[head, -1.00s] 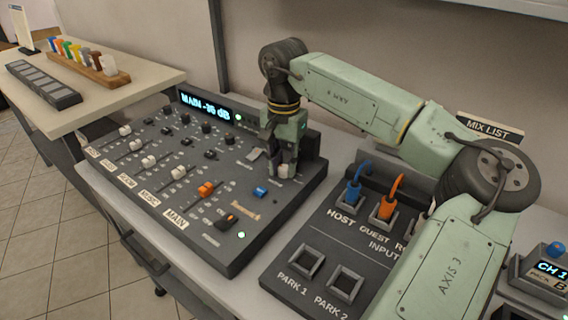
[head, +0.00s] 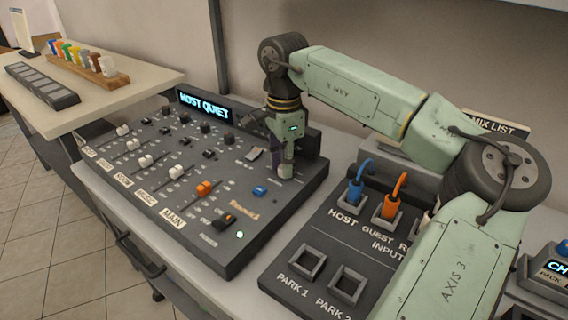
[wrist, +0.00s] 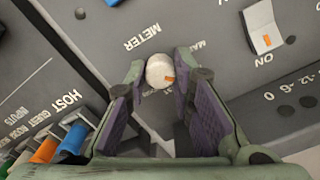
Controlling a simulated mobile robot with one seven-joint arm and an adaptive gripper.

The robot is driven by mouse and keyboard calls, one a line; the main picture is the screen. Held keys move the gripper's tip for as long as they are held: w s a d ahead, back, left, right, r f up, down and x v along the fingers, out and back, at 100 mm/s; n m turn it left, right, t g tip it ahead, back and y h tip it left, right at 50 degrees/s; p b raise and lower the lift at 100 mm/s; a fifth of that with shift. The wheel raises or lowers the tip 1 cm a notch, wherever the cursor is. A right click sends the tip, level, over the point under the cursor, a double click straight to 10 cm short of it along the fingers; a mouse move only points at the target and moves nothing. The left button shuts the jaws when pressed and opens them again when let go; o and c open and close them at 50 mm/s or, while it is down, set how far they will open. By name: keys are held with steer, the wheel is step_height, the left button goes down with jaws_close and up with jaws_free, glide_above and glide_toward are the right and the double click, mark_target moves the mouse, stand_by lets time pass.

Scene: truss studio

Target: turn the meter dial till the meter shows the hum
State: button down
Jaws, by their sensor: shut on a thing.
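The mixing console (head: 222,262) stands on the table with its display (head: 205,106) lit and reading "HOST QUIET". The meter dial (wrist: 160,71) is a pale round knob with an orange mark, below the upside-down word METER in the wrist view. The orange mark points to the right in that view. My gripper (wrist: 159,78) is shut on the dial, one finger on each side. In the head view my gripper (head: 286,170) points down at the console's right part, and its fingers largely hide the dial.
Right of the console is an input panel (head: 322,215) with a blue plug (head: 355,190), an orange plug (head: 391,203) and empty PARK sockets. Several faders and small knobs lie left of my gripper. A blue button (head: 260,190) sits close in front of it.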

steer(key=shift+m, duration=0.3)
steer(key=c, duration=1.4)
jaws_free()
steer(key=shift+o, duration=0.2)
steer(key=shift+r, duration=0.1)
step_height(320, 180, up, 12)
